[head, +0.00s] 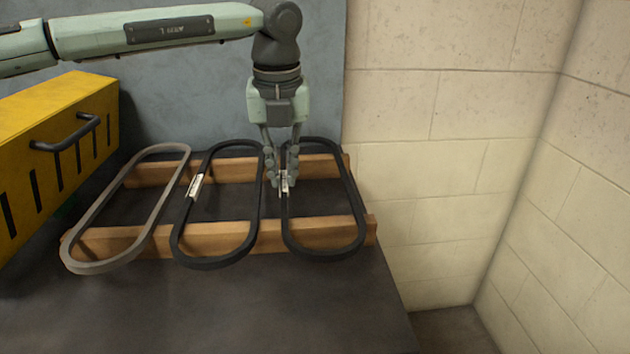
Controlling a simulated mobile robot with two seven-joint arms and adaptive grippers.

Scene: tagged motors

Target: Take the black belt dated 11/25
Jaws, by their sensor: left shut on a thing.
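Two black belts lie across wooden rails, each with a small white tag too small to read. My left gripper (282,180) points down and is shut on the left side of the right black belt (357,215), at its tag (285,182). That belt still appears to lie on the rails. The middle black belt (212,262) lies to its left, with its tag (195,185) on its left side. I cannot tell which belt bears 11/25. My right gripper is not in view.
A grey belt (110,265) lies at the left end of the wooden rails (270,235). A yellow case (50,140) with a black handle stands at the left. A block wall (430,150) rises at the right. The dark table front (250,310) is clear.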

